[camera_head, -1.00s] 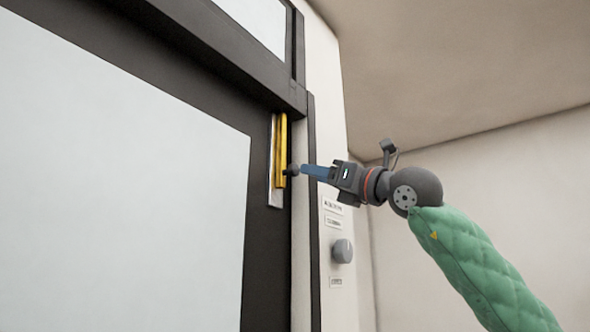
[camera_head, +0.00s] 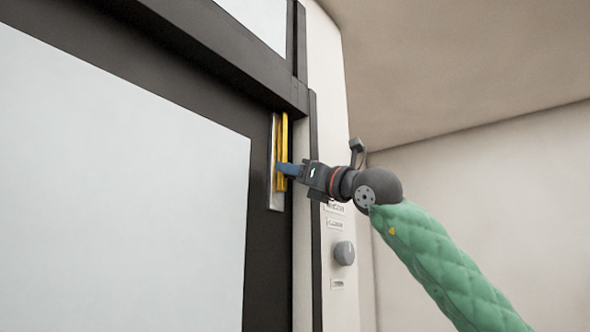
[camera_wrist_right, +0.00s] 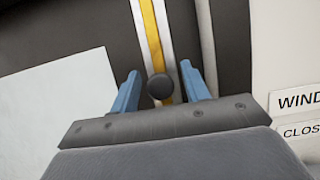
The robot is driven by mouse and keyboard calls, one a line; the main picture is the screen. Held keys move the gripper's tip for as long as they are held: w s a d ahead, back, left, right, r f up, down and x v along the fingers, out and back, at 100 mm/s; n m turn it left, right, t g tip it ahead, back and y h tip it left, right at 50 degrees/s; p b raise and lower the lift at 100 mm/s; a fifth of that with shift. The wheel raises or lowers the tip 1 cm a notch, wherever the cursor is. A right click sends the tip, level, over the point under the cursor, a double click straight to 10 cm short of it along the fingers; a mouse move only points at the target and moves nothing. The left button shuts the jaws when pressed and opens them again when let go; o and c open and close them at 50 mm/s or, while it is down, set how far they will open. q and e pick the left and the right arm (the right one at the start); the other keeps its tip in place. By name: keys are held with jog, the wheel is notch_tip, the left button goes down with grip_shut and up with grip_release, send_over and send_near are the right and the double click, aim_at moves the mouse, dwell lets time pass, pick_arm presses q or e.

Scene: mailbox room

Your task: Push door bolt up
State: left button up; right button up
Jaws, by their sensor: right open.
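The door bolt is a yellow strip (camera_head: 283,135) on a pale metal plate (camera_head: 273,190), upright on the dark door frame. In the right wrist view the yellow strip (camera_wrist_right: 151,32) runs up the picture, and its round black knob (camera_wrist_right: 160,87) sits between the two blue fingers. My right gripper (camera_wrist_right: 160,85) is open, with one finger on each side of the knob. I cannot tell whether either finger touches it. In the head view my right gripper (camera_head: 281,169) is at the lower part of the strip and hides the knob. My left gripper is not in view.
A grey round dial (camera_head: 344,253) with small labels is on the pale wall to the right of the door. The door has a large pale panel (camera_head: 120,190). The dark upper beam (camera_head: 215,55) crosses above the bolt. Room to the right is open.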

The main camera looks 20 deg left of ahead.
aim_at(286, 148)
jog(key=shift+w, duration=0.1)
grip_shut()
jog(key=shift+r, duration=2.3)
jog(key=shift+d+r, duration=0.15)
jog(key=shift+r, duration=0.1)
jog(key=shift+c, duration=0.3)
grip_release()
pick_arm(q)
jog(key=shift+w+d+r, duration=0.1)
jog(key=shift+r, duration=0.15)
pick_arm(e)
jog(key=shift+o, duration=0.3)
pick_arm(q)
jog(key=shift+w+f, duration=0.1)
pick_arm(e)
jog(key=shift+f, duration=0.15)
